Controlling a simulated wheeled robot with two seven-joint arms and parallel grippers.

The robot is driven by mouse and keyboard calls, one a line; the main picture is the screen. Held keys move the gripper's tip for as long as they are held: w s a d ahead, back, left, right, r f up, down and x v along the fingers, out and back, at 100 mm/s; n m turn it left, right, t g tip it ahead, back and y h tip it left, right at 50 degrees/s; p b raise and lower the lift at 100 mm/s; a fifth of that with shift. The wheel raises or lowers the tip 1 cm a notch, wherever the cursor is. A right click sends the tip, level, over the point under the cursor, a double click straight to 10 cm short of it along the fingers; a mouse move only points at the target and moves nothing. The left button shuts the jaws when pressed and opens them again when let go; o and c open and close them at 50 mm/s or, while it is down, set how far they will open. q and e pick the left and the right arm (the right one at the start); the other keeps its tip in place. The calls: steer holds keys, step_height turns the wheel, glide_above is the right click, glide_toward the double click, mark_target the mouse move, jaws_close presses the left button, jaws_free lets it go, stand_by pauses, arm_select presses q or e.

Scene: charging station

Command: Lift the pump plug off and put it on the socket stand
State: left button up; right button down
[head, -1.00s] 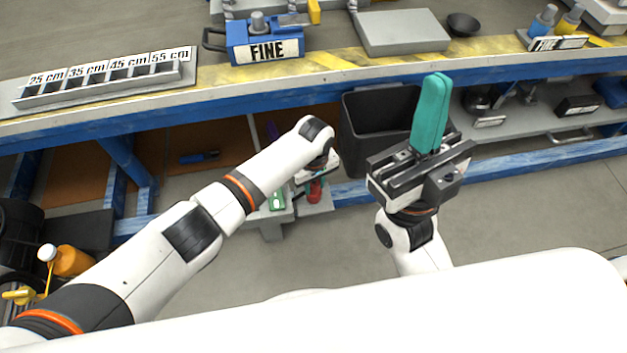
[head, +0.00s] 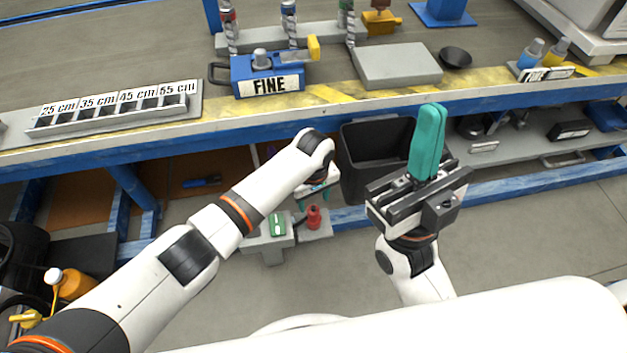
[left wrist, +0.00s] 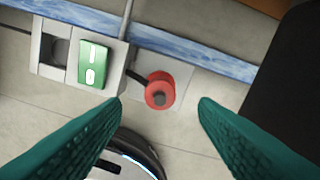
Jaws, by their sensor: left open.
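The red plug (head: 313,217) sits on a small grey block low beneath the bench. In the left wrist view the red plug (left wrist: 158,92) has a dark centre and a dark cable at its left. The grey socket stand (head: 265,246) is just left of it, with a green switch plate (left wrist: 93,64) and a dark recess (left wrist: 54,50). My left gripper (head: 319,190) is open above the plug; its teal fingers (left wrist: 160,118) are on either side of and apart from the plug. My right gripper (head: 428,112) points up, its teal fingers together and empty.
The workbench (head: 330,98) with its blue edge runs across above. A black bin (head: 375,165) stands right of my left gripper. Under the bench, a blue rail (left wrist: 190,50) passes behind the stand. A lower shelf (head: 520,140) holds items at the right.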

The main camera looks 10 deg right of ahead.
steer(key=w+a+f+g+h+p, duration=0.2)
steer(key=w+f+g+p, duration=0.2)
steer(key=w+f+g, duration=0.5)
step_height(320, 180, down, 7)
steer(key=w+d+g+h+p, duration=0.2)
steer(key=w+g, duration=0.1)
steer(key=g, duration=0.5)
steer(key=s+d+f+g+h+p, duration=0.2)
steer(key=s+d+f+g+p, duration=0.1)
steer(key=s+f+g, duration=0.3)
steer(key=s+d+f+g+h+p, duration=0.2)
steer(key=s+f+g+p, duration=0.15)
steer(key=s+g, duration=0.4)
arm_select(q)
step_height(320, 180, up, 15)
steer(key=p, duration=0.2)
steer(key=shift+r, duration=0.15)
arm_select(e)
steer(key=shift+t, duration=0.65)
steer(key=shift+s+x, duration=0.2)
steer(key=shift+x, duration=0.7)
steer(key=shift+s+x, duration=0.15)
steer(key=shift+x, duration=0.8)
steer(key=shift+s+x, duration=0.2)
steer(key=shift+x, duration=0.7)
